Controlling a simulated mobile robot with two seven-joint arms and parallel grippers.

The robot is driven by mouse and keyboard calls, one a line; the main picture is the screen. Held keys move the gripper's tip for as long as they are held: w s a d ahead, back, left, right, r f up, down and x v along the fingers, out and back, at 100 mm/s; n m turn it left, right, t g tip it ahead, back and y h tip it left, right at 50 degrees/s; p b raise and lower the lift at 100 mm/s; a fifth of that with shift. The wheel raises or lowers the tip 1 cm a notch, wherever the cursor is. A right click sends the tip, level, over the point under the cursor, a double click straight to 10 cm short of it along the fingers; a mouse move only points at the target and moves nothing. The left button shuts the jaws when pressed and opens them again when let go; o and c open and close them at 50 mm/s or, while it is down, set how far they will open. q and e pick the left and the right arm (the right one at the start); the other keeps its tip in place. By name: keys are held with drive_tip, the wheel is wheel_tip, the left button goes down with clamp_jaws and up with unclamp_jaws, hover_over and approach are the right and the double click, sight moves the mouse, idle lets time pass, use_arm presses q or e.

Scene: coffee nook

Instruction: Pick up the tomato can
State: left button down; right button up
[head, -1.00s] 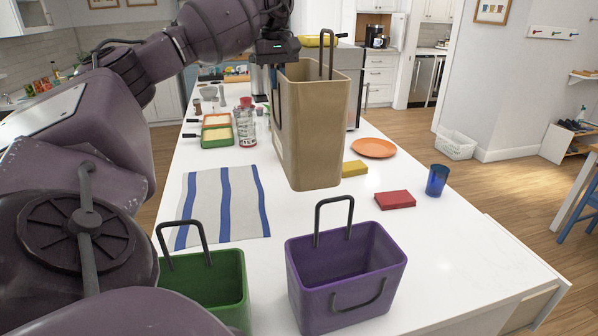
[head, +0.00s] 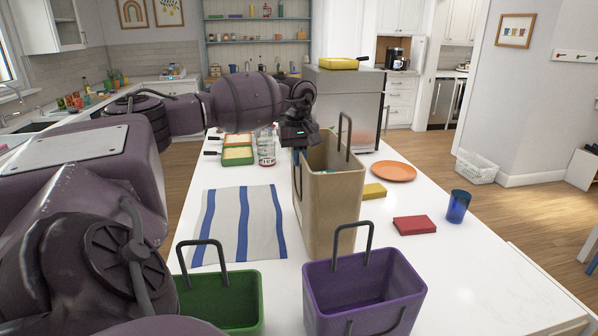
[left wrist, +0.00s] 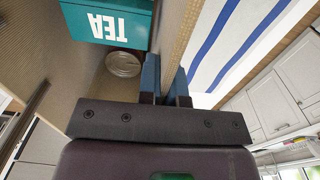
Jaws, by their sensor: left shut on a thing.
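My left gripper (head: 299,150) is shut on the left wall of the tan basket (head: 335,208). In the left wrist view the gripper (left wrist: 167,86) has its two blue fingers on either side of the tan basket wall (left wrist: 183,30). Inside the basket are a teal box marked TEA (left wrist: 108,24) and a can with a round metal lid (left wrist: 123,64). The can's label is hidden, so I cannot tell whether it is the tomato can. I cannot tell whether the basket's bottom touches the counter. My right gripper is out of view.
A green basket (head: 238,299) and a purple basket (head: 395,290) stand at the near side of the white counter. A striped cloth (head: 240,222) lies left of the tan basket. A red block (head: 414,225), blue cup (head: 458,206) and orange plate (head: 393,171) are to the right.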

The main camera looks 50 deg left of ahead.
sight(299, 171)
use_arm(q)
drive_tip(key=shift+f, duration=1.95)
drive_tip(key=c, duration=1.6)
unclamp_jaws()
drive_tip(key=shift+f, duration=0.1)
drive_tip(key=o, duration=0.3)
